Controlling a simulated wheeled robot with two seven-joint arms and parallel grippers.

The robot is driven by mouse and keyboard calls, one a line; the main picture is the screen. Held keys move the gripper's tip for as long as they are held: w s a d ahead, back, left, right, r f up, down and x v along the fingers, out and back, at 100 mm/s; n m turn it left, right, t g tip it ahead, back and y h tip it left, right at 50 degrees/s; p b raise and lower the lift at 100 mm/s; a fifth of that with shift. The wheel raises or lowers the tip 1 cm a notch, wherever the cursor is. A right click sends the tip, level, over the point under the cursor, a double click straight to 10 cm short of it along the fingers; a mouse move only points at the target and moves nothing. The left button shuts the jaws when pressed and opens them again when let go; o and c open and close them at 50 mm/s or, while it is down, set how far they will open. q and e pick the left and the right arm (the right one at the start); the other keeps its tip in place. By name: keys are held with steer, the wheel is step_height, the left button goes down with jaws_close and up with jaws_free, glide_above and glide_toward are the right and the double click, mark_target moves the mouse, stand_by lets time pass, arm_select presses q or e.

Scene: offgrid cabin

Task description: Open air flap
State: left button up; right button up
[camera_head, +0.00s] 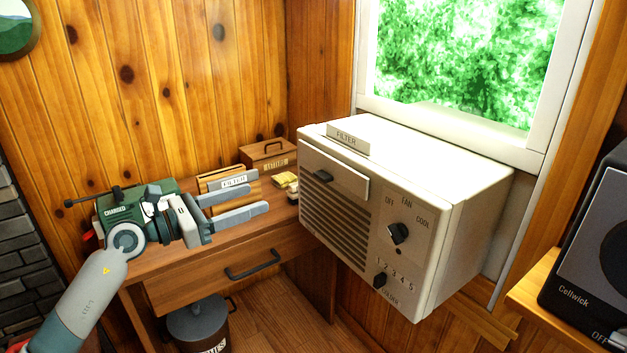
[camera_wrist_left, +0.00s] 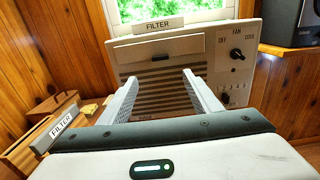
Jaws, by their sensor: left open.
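A cream window air unit (camera_head: 425,185) juts out below the window. Its front has a shut, flat flap (camera_head: 345,178) at the upper left with a small dark handle (camera_head: 323,176), above a slatted grille (camera_head: 335,212). The flap also shows in the left wrist view (camera_wrist_left: 170,47), straight ahead past the fingers. My left gripper (camera_head: 263,193) is open and empty, its two grey fingers pointing at the unit from the left, apart from it. My right gripper is not in view.
A FILTER plate (camera_head: 345,139) stands on the unit's top edge. Fan knob (camera_head: 398,234) and lower knob (camera_head: 380,280) are on its front. A wooden desk (camera_head: 215,248) holds a FILTER-labelled holder (camera_head: 232,181) and a box (camera_head: 268,155). A speaker (camera_head: 595,250) is at right.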

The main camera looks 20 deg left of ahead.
arm_select(q)
steer(key=p, duration=0.3)
glide_toward(318, 176)
steer(key=x, duration=0.8)
steer(key=shift+d, duration=0.1)
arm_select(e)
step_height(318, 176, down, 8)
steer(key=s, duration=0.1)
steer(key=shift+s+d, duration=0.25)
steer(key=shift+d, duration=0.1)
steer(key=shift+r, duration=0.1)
arm_select(q)
steer(key=c, duration=1)
